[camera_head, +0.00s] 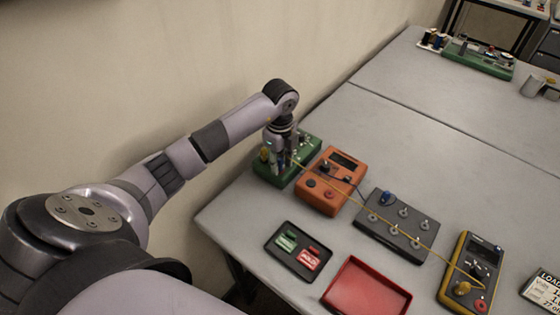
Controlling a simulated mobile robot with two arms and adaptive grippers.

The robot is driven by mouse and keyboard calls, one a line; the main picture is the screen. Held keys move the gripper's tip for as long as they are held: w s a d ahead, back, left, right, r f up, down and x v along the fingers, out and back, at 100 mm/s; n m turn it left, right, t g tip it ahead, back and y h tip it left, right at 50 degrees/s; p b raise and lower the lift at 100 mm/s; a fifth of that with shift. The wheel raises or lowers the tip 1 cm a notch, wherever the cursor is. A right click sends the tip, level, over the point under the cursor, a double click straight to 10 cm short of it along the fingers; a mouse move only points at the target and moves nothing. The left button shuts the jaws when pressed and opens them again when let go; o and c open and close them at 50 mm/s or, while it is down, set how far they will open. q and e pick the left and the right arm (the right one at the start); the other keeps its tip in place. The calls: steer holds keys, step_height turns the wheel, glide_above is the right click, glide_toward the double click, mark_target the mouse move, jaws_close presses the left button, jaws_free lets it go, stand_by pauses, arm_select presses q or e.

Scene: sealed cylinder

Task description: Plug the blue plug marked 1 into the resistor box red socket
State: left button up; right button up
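My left gripper (279,163) points down over the green box (301,163) at the table's left edge. Its fingers are small and partly merge with the box, so I cannot tell whether they are open or hold a plug. A blue plug (387,197) stands on the dark grey box (403,236), which carries several metal posts; its mark is too small to read. An orange box (331,181) with a dark display has red and black round parts on its front. I cannot tell which box is the resistor box. My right gripper is out of view.
A yellow cable (400,241) runs from near the green box to the yellow meter (470,270). A black tray (297,251) with green and red pieces and an empty red tray (367,289) lie at the front. A wall borders the left; the table's far middle is clear.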

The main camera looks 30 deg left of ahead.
arm_select(q)
steer(key=shift+o, duration=1.2)
steer(key=shift+r, duration=0.25)
step_height(320, 180, up, 7)
